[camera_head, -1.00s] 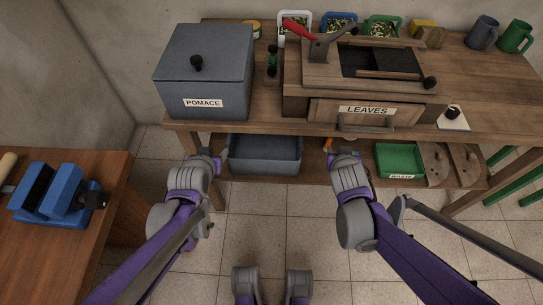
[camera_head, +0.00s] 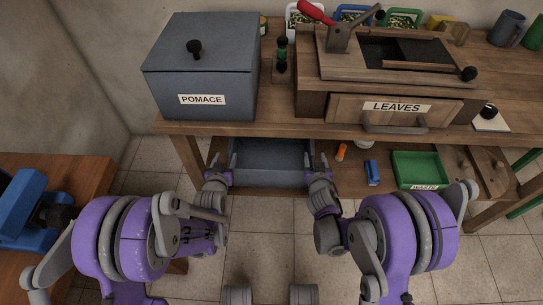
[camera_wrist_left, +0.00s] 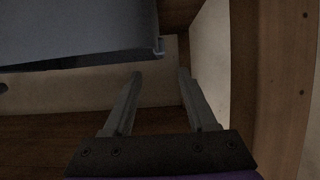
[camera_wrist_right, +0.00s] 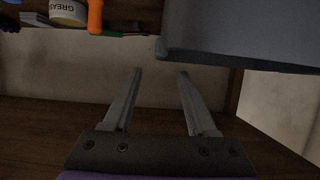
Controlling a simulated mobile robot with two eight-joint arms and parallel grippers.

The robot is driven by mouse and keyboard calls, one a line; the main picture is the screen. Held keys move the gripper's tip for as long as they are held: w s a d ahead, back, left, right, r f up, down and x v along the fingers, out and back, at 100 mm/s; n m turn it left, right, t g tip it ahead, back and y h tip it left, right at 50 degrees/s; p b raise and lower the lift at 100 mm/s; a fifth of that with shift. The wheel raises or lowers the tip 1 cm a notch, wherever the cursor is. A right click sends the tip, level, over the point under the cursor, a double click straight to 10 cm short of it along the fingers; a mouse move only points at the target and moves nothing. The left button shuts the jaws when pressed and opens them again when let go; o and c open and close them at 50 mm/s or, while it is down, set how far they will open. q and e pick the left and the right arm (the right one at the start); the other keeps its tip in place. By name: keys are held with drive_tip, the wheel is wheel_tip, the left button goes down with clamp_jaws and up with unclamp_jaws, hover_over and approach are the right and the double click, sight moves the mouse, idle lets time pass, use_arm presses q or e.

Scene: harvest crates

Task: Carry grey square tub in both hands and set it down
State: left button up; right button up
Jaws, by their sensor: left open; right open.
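The grey square tub (camera_head: 270,178) sits on the lower shelf under the bench, below the lidded grey bin. My left gripper (camera_head: 221,168) is open at the tub's left side, and my right gripper (camera_head: 318,166) is open at its right side. In the left wrist view, the tub's rim corner (camera_wrist_left: 130,55) is at the upper left, and the open fingers (camera_wrist_left: 157,75) look empty. In the right wrist view, the tub (camera_wrist_right: 225,50) is at the upper right, and the open fingers (camera_wrist_right: 160,72) look empty. Neither gripper visibly holds the tub.
On the lower shelf right of the tub are an orange-handled tool (camera_head: 341,152), a blue object (camera_head: 372,172) and a green tray (camera_head: 416,168). The lidded POMACE bin (camera_head: 203,75) and wooden LEAVES box (camera_head: 390,95) stand above. A blue vise (camera_head: 22,215) is at left.

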sight(230, 144)
use_arm(q)
drive_tip(key=x, duration=1)
drive_tip(key=shift+w+f, duration=0.15)
drive_tip(key=shift+w, duration=0.05)
use_arm(e)
drive_tip(key=x, duration=1)
drive_tip(key=shift+w+f, duration=0.15)
drive_tip(key=shift+w, duration=0.05)
use_arm(q)
drive_tip(key=shift+c, duration=0.3)
use_arm(e)
drive_tip(key=shift+c, duration=0.3)
use_arm(q)
clamp_jaws()
use_arm(e)
clamp_jaws()
